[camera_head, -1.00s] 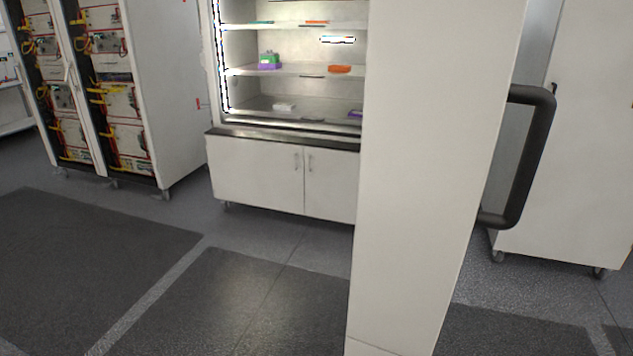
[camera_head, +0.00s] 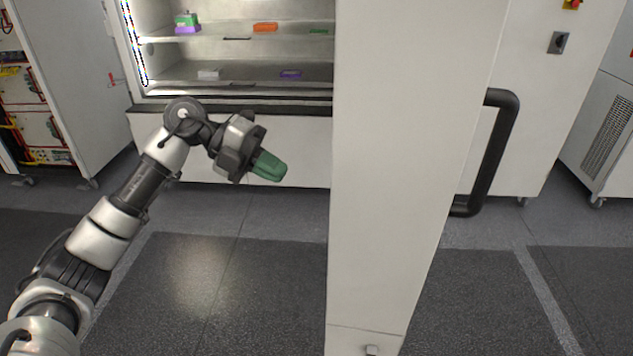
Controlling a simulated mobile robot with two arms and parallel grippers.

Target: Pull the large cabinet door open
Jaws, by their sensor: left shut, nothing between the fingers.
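The large white cabinet door (camera_head: 405,150) stands upright in the middle of the head view, swung out edge-on toward me. Its dark bar handle (camera_head: 492,155) is on the door's right side. My left gripper (camera_head: 278,172), with green fingertips, is shut and empty. It is to the left of the door, apart from it, on the side away from the handle. My right gripper is not in view.
Behind my left arm is a lit shelf unit (camera_head: 235,102) with small coloured items. A rack cabinet (camera_head: 75,90) stands at left, white cabinets (camera_head: 545,110) at right. The floor (camera_head: 235,270) around the door is clear.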

